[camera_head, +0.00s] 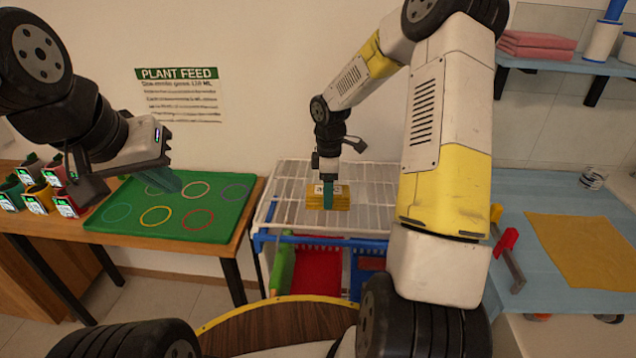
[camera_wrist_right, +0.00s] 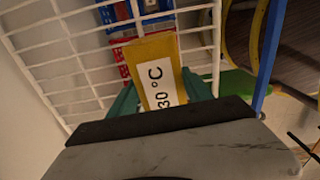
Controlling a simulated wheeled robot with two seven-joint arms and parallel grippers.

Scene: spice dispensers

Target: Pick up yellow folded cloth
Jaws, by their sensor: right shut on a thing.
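The yellow folded cloth (camera_head: 315,199) is a small flat stack on the white wire rack. My right gripper (camera_head: 328,190) points down at it, with teal fingers at the stack. In the right wrist view, the cloth (camera_wrist_right: 154,55) bears a white "30 °C" label and sits between the two teal fingertips of the right gripper (camera_wrist_right: 160,95), which is shut on it. I cannot tell whether the cloth is clear of the wires. My left gripper (camera_head: 168,181) hangs over the green mat, and its finger gap is not clear.
The white rack (camera_head: 375,190) stands above red and blue bins. A flat yellow cloth (camera_head: 590,250) lies on the blue table (camera_head: 515,215) at right, beside a red-handled tool. Pink towels (camera_head: 536,46) lie on a shelf.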

